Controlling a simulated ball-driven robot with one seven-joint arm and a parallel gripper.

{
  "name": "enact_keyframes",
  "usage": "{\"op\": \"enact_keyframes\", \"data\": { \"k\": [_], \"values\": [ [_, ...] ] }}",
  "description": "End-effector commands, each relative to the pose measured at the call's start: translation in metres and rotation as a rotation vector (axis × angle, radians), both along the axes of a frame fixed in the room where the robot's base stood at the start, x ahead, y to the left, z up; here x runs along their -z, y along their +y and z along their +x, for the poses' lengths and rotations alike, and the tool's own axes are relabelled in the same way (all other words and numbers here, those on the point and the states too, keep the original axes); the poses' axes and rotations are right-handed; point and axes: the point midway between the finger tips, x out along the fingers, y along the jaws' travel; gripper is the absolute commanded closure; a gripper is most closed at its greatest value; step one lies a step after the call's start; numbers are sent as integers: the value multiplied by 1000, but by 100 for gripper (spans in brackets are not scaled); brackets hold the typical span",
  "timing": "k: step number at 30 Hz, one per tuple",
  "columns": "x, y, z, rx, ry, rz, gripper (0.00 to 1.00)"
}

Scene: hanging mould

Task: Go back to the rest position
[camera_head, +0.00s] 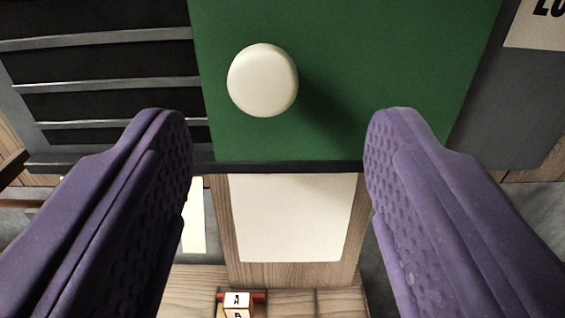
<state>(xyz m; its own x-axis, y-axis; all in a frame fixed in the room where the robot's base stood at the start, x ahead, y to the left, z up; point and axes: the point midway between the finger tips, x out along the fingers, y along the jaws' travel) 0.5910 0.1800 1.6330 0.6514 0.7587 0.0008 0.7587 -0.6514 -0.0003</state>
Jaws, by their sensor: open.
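My gripper (278,150) is open, with its two purple padded fingers spread wide at the left and right of the view. Nothing is between the pads. A round cream knob (262,80) on a green panel (400,60) shows above and beyond the gap between the fingertips. The knob looks apart from both fingers. The rest position itself cannot be made out in this view.
Dark slatted shelving (100,65) is left of the green panel. A dark grey surface with a lettered label (540,25) is at right. Below are a blank white sheet (292,215) on wood and a small lettered block (237,300) at the bottom.

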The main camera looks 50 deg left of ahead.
Motion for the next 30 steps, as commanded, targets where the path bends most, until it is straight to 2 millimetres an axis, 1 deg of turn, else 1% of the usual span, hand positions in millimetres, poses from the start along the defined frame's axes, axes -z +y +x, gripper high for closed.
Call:
{"op": "enact_keyframes", "data": {
  "k": [1,3,7,19,22,23,26,28,30],
  "values": [
    [1,-7,-4,3,-2,-1,40],
    [1,-13,-10,2,-1,-1,40],
    [0,-18,-15,1,-1,1,40],
    [0,-19,-14,3,-1,0,40],
    [5,-23,-8,42,-18,-21,40],
    [8,-27,-4,67,-27,-33,40],
    [18,-46,12,198,-67,-91,40],
    [22,-66,22,323,-93,-134,40],
    [23,-87,27,450,-110,-168,40]
  ]
}}
